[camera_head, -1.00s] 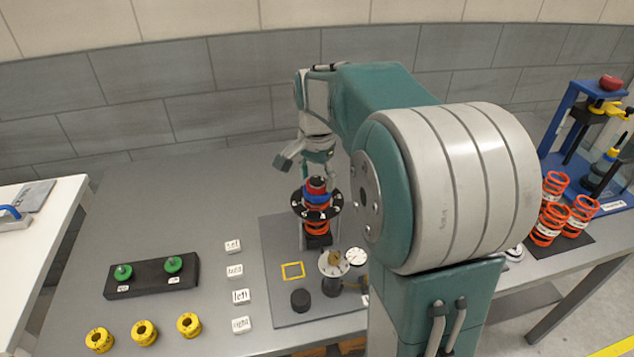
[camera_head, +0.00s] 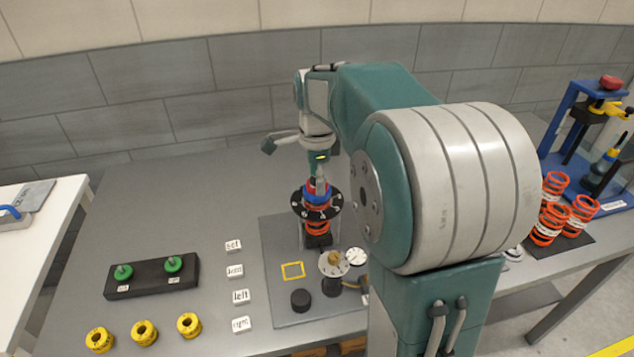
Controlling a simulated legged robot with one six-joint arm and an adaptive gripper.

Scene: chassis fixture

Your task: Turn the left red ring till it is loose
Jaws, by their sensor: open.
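A fixture stands on the grey mat beneath my arm. It has a red part (camera_head: 311,186) on top, a blue band (camera_head: 314,197) below it, a black dial (camera_head: 303,211) with white marks and an orange-red spring (camera_head: 317,227) lower down. I cannot tell which red part is the left red ring. My gripper (camera_head: 320,181) is open and points down at the top of this fixture, seeming very close to the red part. Its fingers partly hide the red part, and I cannot tell whether they touch it.
A black block (camera_head: 152,277) with two green knobs, several yellow rings (camera_head: 145,332) and white labelled tiles (camera_head: 235,271) lie to the left. A gauge post (camera_head: 333,264) and black cap (camera_head: 300,300) stand in front. Orange springs (camera_head: 549,225) and a blue press (camera_head: 560,125) are at right.

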